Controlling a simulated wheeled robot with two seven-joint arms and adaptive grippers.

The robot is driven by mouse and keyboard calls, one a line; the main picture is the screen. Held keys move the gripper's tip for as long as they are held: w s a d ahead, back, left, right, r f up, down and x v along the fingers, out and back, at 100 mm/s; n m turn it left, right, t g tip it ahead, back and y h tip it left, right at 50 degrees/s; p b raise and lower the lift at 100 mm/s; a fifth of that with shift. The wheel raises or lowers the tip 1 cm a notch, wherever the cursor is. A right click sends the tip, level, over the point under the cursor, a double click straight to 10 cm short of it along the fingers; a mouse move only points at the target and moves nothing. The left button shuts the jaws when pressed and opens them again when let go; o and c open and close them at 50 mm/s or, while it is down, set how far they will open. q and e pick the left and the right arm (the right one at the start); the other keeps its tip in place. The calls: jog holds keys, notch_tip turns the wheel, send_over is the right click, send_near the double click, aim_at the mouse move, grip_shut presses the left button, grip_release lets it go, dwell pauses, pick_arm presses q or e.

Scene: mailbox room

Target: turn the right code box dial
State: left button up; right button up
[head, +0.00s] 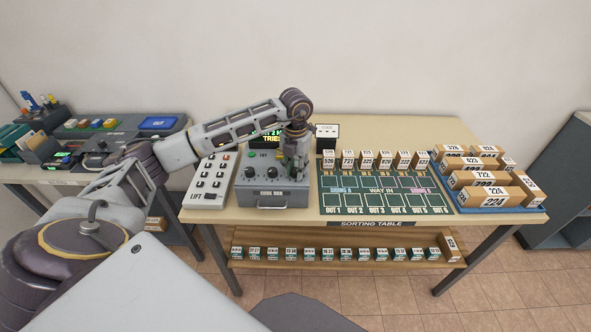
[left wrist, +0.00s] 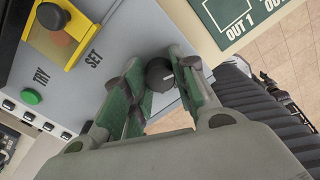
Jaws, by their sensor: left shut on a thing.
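The grey code box (head: 268,197) stands on the sorting table, left of the green mat. Two black dials show on it, the left dial (head: 249,173) and the middle dial (head: 270,173). My left gripper (head: 296,166) points down over the box's right end and hides the right dial in the head view. In the left wrist view the black right dial (left wrist: 159,75) sits between the green fingers of my left gripper (left wrist: 160,70), which are shut on it. A white mark shows on the dial. My right gripper is in neither view.
A lift button panel (head: 210,181) stands left of the box. A dark display (head: 262,133) and a small white-faced box (head: 327,135) are behind it. The mat (head: 386,184) with small numbered boxes and a blue tray (head: 489,207) of parcels are to the right.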

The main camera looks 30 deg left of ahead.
aim_at(295, 170)
pick_arm(q)
jog(key=shift+n, duration=0.6)
jog(key=o, duration=1.1)
jog(key=shift+c, duration=0.2)
jog(key=shift+r, duration=0.2)
notch_tip(295, 170, up, 12)
jog(key=shift+f, duration=0.15)
jog(key=shift+f, duration=0.1)
dwell(0.4)
